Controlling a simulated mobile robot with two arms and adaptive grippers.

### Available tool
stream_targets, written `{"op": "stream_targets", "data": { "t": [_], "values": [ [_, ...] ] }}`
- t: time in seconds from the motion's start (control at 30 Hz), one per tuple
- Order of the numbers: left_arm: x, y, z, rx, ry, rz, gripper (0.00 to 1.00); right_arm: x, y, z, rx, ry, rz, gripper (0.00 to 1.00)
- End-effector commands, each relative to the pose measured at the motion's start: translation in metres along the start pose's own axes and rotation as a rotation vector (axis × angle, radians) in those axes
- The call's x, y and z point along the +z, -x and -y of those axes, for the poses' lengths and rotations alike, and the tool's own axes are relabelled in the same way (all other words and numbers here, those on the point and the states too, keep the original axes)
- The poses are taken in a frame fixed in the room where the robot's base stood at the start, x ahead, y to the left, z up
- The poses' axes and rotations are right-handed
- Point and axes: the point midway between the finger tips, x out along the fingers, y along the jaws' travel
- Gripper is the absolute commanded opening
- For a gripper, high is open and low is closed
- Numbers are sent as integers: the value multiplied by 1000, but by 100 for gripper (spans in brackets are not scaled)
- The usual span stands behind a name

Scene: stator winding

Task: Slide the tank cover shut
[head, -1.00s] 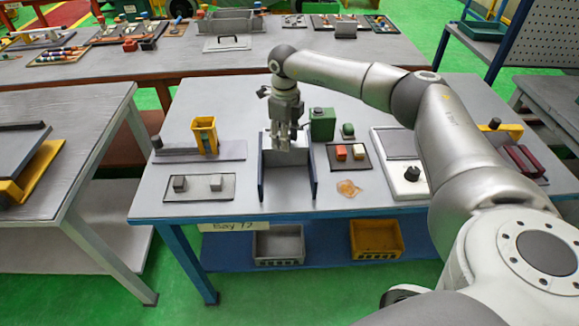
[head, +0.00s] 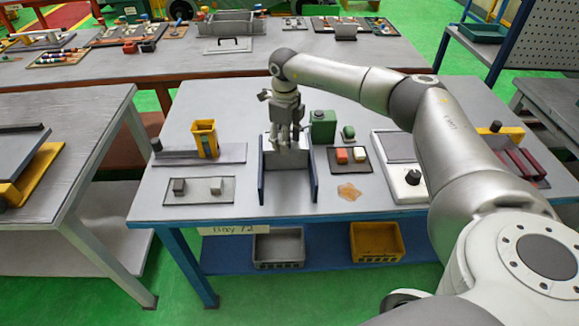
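The likely tank is a blue-walled bay (head: 261,180) at the middle of the table, with a grey floor and an open front. I cannot tell which part is its cover; a pale panel at its back is mostly hidden by my gripper. My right gripper (head: 284,140) points down at the back of this bay, between the side walls. The view is too small to show whether its fingers are apart, hold anything or touch the panel. My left gripper is out of view.

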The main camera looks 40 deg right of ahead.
Motion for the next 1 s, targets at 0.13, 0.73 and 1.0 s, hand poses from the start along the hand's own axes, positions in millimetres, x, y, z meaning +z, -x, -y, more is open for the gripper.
{"op": "stream_targets", "data": {
  "t": [0.13,0.73,1.0],
  "values": [
    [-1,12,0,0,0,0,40,-1,14,0,0,-1,-1,48],
    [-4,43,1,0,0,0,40,1,59,0,1,0,3,48],
    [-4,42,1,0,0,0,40,1,58,0,2,1,4,48]
  ]
}}
